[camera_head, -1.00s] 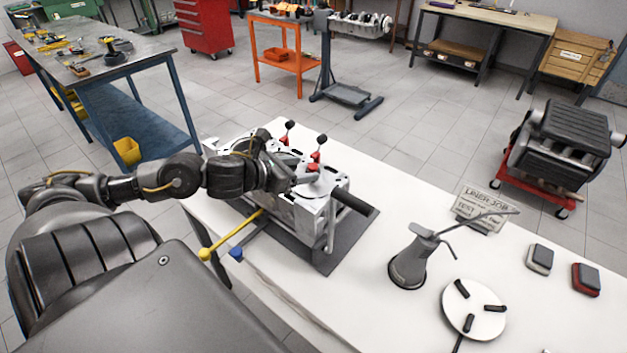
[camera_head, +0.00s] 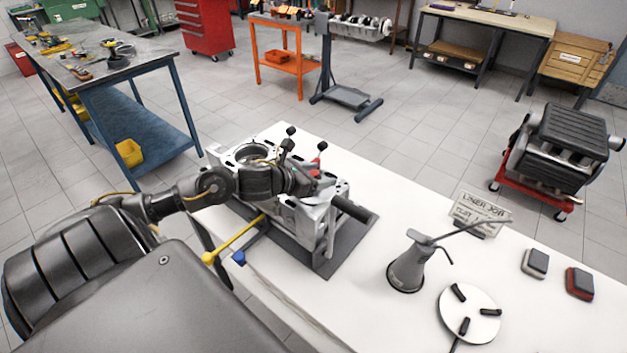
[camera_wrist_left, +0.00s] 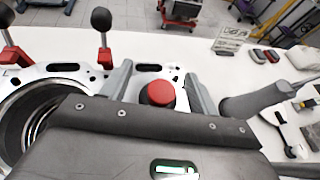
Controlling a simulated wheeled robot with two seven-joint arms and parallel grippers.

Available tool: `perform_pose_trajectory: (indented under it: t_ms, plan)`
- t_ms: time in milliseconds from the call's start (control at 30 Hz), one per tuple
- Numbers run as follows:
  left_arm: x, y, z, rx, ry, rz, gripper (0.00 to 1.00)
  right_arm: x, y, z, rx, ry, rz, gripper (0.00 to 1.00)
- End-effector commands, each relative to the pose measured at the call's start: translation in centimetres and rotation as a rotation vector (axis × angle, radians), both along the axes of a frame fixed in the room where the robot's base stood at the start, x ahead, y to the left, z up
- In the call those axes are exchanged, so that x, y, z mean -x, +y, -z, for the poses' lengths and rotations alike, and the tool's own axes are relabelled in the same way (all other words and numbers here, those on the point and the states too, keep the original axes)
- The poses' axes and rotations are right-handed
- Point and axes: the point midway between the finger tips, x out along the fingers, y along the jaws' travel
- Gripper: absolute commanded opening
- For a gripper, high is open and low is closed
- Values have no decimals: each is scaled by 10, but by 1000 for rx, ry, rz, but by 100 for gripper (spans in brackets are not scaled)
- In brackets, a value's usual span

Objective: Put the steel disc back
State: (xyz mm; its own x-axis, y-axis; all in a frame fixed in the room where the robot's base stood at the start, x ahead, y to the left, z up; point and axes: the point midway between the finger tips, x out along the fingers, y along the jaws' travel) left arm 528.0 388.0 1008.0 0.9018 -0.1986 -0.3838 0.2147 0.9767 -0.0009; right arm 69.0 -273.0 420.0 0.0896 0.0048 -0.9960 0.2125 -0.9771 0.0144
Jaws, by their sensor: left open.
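The engine block (camera_head: 322,222) lies on a dark mat on the white table, with an open round bore (camera_head: 250,154) at its left end. My left gripper (camera_wrist_left: 160,95) is over the block's right part. Its fingers are apart, either side of a red knob (camera_wrist_left: 160,93) with a dark base; I see no grip on it. The bore also shows at the left of the wrist view (camera_wrist_left: 40,120). A pale round disc (camera_head: 482,329) with black pads lies flat at the table's right front. I cannot tell whether it is the steel disc. My right gripper is out of view.
Clamp levers with black balls (camera_wrist_left: 101,20) stand up on the block close to my left gripper. A grey oil can (camera_head: 407,268), a small sign (camera_head: 480,212) and two small blocks (camera_head: 535,263) stand on the table. Clear white table lies between block and can.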

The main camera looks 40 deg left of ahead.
Motion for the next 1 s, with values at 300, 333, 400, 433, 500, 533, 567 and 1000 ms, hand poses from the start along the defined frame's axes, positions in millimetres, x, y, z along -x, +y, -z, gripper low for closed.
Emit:
perform_pose_trajectory:
  t_ms: [300, 333, 400, 433, 500, 533, 567, 1000]
  plan:
    - [0, 0, 0, -1, 0, 0, 42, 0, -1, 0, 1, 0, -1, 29]
    - [0, 0, 0, -1, 0, 0, 38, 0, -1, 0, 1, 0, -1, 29]
    - [0, 0, 0, -1, 0, 0, 29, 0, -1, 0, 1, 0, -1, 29]
    - [0, 0, 0, -1, 0, 0, 25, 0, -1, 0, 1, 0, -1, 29]
    - [0, 0, 0, -1, 0, 0, 16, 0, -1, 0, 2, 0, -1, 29]
    - [0, 0, 0, -1, 0, 0, 12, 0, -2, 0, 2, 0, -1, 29]
    - [0, 0, 0, -1, 0, 0, 8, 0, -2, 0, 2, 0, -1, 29]
    - [0, 0, -8, -2, -6, 2, 0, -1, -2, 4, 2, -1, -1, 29]
